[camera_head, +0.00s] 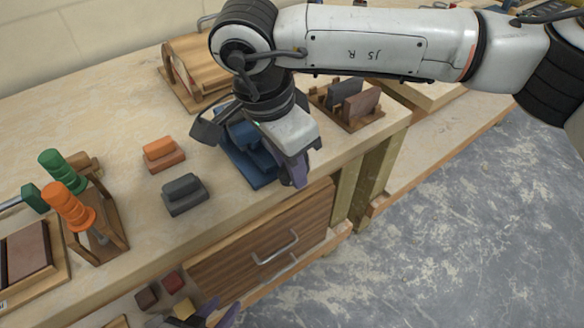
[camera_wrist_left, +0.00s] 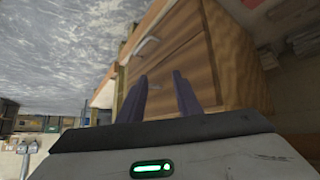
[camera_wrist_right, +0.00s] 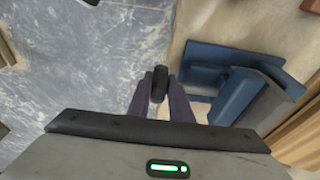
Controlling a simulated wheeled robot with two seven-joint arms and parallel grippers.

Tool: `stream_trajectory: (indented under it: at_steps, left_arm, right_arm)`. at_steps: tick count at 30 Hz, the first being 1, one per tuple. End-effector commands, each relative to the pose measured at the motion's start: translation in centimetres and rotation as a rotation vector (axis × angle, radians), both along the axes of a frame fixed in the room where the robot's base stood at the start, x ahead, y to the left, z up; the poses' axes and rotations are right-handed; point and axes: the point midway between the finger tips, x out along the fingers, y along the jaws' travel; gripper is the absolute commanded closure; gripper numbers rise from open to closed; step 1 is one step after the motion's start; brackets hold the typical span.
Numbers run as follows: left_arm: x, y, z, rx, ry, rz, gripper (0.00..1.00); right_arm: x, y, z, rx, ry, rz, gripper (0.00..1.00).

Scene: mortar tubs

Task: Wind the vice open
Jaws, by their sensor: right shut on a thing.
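The blue vice (camera_head: 262,179) stands at the front edge of the workbench, partly hidden behind my right wrist in the head view. In the right wrist view the vice (camera_wrist_right: 235,85) lies to the right of the fingers. My right gripper (camera_wrist_right: 160,98) is shut on the vice's black handle grip (camera_wrist_right: 160,80), out past the bench edge. In the head view the right gripper (camera_head: 294,172) points down in front of the vice and hides the handle. My left gripper (camera_head: 218,312) is low in front of the bench, fingers apart and empty; it also shows in the left wrist view (camera_wrist_left: 160,95).
A drawer (camera_head: 265,255) with a metal handle is under the bench top. Orange (camera_head: 163,153) and grey (camera_head: 183,194) blocks stand left of the vice. Green- and orange-handled tools (camera_head: 70,207) stand in a wooden rack farther left. A holder (camera_head: 350,105) with upright slabs is behind right.

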Motion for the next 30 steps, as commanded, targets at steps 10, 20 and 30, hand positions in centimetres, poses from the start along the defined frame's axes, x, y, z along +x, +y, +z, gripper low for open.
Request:
stream_trajectory:
  at_steps: [10,20,30]
  left_arm:
    - [0.0,-0.1,0.0,-0.002,-0.001,0.000,0.69]
    - [0.0,-0.1,0.1,-0.002,-0.004,0.000,0.69]
    - [0.0,-0.1,0.0,-0.003,-0.003,0.001,0.69]
  right_arm:
    - [0.1,0.0,0.1,-0.005,-0.007,-0.001,1.00]
    - [0.1,0.0,0.1,-0.004,-0.006,-0.001,0.64]
    - [-0.2,0.5,2.0,-0.004,-0.008,0.001,0.64]
